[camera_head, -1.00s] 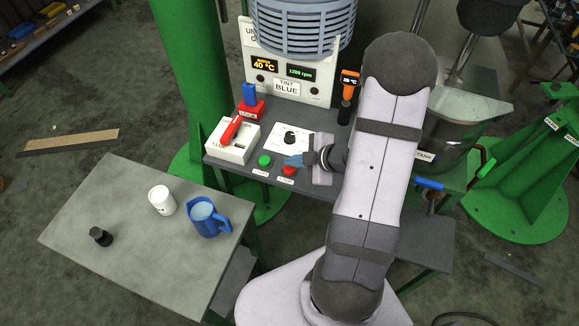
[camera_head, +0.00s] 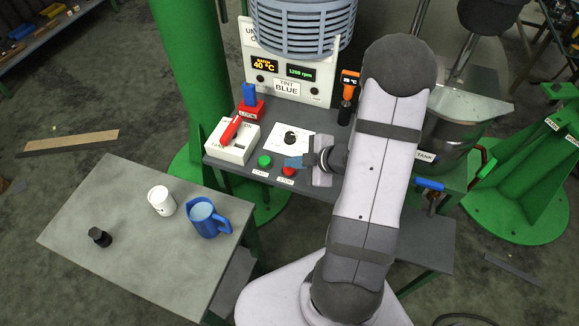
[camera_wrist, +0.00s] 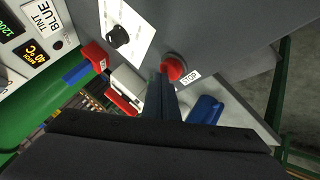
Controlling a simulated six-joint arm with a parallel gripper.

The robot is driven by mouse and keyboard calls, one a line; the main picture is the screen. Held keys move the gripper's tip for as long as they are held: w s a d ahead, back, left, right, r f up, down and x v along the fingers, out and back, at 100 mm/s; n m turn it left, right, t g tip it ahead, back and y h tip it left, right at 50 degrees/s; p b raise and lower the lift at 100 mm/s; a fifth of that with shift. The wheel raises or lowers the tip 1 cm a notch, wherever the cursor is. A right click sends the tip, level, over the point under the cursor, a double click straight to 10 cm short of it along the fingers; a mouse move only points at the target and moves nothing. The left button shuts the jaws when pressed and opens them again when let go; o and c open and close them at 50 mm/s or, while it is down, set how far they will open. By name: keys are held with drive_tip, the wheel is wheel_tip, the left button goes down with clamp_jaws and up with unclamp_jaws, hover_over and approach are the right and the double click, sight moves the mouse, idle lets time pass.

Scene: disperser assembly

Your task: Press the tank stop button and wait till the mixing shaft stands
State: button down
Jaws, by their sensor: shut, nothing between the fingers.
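The red stop button (camera_head: 289,171) sits on the dark control panel, with a STOP label beside it in the wrist view. In the wrist view the red button (camera_wrist: 174,66) shows just beyond my fingertips. My gripper (camera_head: 291,162) is shut and empty, with its tips close to the button. I cannot tell whether they touch it. The mixing shaft (camera_head: 466,50) slants down into the metal tank (camera_head: 460,115) at the right; whether it turns cannot be told. The green display (camera_head: 300,72) appears to read about 1200 rpm.
A green button (camera_head: 265,161) sits left of the red one. A dial (camera_head: 291,138), a red-handled switch box (camera_head: 232,140) and a red block with a blue top (camera_head: 250,100) share the panel. A blue jug (camera_head: 208,219) and white cup (camera_head: 161,200) stand on the left table.

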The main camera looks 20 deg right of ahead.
sight(293, 170)
drive_tip(key=shift+f+b, duration=0.45)
drive_tip(key=shift+f, duration=0.2)
idle(0.3)
drive_tip(key=shift+r, duration=0.1)
drive_tip(key=shift+r+p, duration=1.25)
drive_tip(key=shift+p, duration=0.05)
drive_tip(key=shift+r, duration=0.1)
wheel_tip(293, 170, up, 5)
drive_tip(key=p, duration=0.5)
idle(0.6)
